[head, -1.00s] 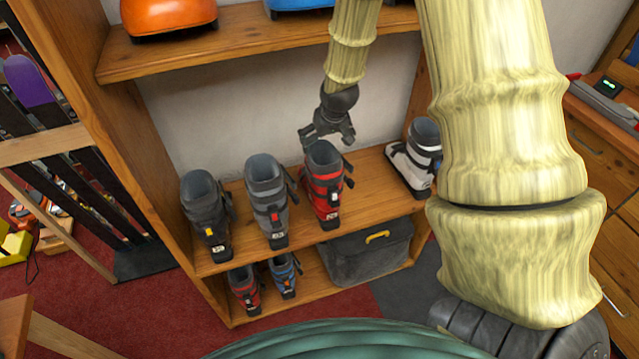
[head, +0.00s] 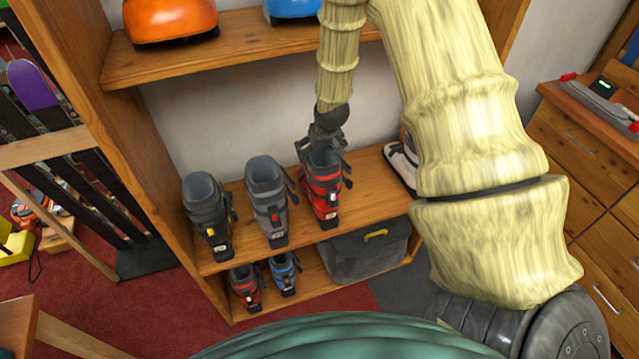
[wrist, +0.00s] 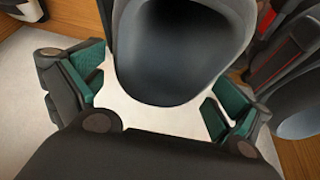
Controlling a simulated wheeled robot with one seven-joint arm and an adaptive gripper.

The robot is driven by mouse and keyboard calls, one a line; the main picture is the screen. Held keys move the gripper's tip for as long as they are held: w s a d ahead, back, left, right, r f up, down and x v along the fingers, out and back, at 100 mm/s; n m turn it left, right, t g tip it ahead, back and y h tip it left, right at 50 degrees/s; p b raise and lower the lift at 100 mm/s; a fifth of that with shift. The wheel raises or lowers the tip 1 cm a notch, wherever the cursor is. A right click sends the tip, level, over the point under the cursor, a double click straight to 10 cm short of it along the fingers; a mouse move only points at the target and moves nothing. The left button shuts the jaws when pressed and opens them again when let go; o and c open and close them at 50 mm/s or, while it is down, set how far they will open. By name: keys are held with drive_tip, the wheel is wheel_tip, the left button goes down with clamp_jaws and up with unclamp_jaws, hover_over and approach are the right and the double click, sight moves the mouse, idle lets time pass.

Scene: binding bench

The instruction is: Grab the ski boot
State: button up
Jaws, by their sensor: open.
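A red ski boot (head: 324,191) with a dark grey cuff stands upright on the middle shelf, third from the left. My gripper (head: 322,150) is open at the top of this boot, at its back side. In the wrist view a dark hollow boot cuff (wrist: 183,45) fills the top middle. The open green-padded fingers of my gripper (wrist: 158,95) stand to either side of its near edge. I cannot tell whether they touch it.
A grey boot (head: 268,200) and a dark boot (head: 207,213) stand left of the red one. A white boot (head: 400,163) at right is partly hidden by my arm. Below are two small boots and a grey bin (head: 365,258). The upper shelf (head: 235,48) holds helmet-like orange and blue things.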

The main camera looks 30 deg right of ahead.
drive_tip(key=shift+w+f, duration=0.1)
drive_tip(key=shift+f, duration=0.15)
drive_tip(key=c, duration=1.6)
drive_tip(key=shift+r, duration=0.1)
drive_tip(key=shift+c, duration=1)
